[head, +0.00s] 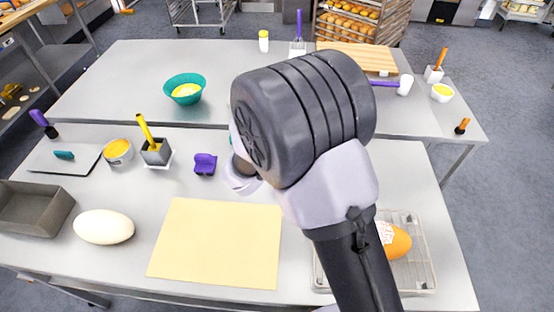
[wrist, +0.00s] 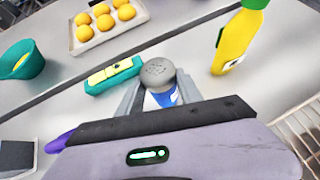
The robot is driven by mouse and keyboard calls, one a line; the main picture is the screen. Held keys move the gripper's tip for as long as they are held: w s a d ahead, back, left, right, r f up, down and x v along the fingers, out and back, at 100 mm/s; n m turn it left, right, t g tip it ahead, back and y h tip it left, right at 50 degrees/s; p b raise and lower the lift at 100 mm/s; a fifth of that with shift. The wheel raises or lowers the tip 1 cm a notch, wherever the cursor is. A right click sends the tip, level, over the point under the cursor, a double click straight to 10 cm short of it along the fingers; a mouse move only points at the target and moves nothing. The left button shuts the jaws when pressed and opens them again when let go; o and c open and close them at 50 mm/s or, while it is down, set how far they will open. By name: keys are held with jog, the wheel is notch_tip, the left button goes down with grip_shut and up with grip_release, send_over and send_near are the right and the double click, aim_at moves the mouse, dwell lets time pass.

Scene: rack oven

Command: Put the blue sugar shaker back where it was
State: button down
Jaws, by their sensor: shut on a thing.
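The blue sugar shaker (wrist: 164,98) shows in the wrist view, with a grey perforated dome top and a blue body with some white. My gripper (wrist: 159,92) is shut on it, one grey finger on each side. The shaker's lower part is hidden by my gripper, so I cannot tell whether its base touches the table. In the head view my arm covers the shaker and most of my gripper.
In the head view are a purple item (head: 205,164), a beige mat (head: 216,243) and a wire rack (head: 420,275).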

jog(key=shift+f+b, duration=0.85)
jog(key=shift+f, duration=1)
jog(key=c, duration=0.8)
grip_release()
